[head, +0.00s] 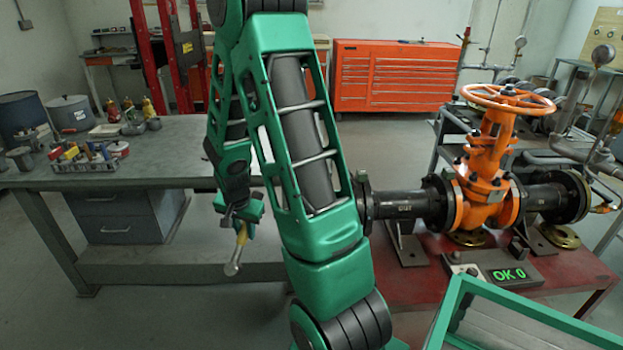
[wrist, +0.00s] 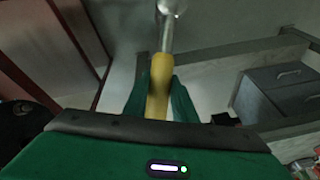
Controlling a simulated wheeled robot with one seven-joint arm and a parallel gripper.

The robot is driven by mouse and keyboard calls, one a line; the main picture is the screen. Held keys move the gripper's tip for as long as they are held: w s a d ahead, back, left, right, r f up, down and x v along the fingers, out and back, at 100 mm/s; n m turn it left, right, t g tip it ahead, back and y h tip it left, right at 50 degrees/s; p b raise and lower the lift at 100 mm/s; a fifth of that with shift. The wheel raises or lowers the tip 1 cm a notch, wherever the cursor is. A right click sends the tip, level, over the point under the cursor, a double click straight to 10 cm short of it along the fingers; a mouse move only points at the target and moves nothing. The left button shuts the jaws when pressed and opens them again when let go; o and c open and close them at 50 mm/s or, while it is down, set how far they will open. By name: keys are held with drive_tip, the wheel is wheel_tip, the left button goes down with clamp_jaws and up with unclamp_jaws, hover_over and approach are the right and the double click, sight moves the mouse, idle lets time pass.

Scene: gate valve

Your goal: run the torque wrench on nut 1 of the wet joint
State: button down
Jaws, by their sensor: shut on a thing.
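My gripper (head: 241,211) hangs in front of the grey workbench, left of the valve. It is shut on a tool with a yellow grip and a bright metal end, which looks like the torque wrench (head: 233,268). In the wrist view the yellow grip (wrist: 157,95) sits between the two green fingers, its metal shaft pointing away from me. The orange gate valve (head: 485,185) with its handwheel stands on a red stand at the right, bolted between black flanged pipes (head: 412,205). Single nuts are too small to tell apart, and I cannot tell which joint is wet.
A box with a green "OK 0" display (head: 508,274) sits on the red stand (head: 560,284) before the valve. The grey workbench (head: 120,172) holds pots, bottles and a rack of small items. My arm blocks the middle of the head view. A green-framed surface (head: 530,305) is at lower right.

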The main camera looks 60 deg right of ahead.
drive_tip(key=s+d+r+m+g+h, duration=0.7)
drive_tip(key=s+d+r+m+g, duration=0.4)
drive_tip(key=s+d+r+m, duration=0.3)
wheel_tip(320, 180, up, 4)
drive_tip(key=shift+s+d+f+m+g+h, duration=0.1)
drive_tip(key=shift+s+d+m+g+h, duration=0.25)
drive_tip(key=shift+s, duration=0.65)
drive_tip(key=shift+a, duration=0.15)
drive_tip(key=shift+s+d, duration=1.2)
drive_tip(key=shift+s, duration=0.2)
drive_tip(key=shift+s+d, duration=0.15)
drive_tip(key=shift+s, duration=0.2)
drive_tip(key=shift+s+d, duration=0.45)
drive_tip(key=shift+s, duration=0.1)
drive_tip(key=shift+s+d, duration=0.55)
drive_tip(key=shift+s, duration=0.15)
idle(0.5)
drive_tip(key=shift+w+a, duration=0.15)
drive_tip(key=shift+w, duration=0.15)
idle(0.6)
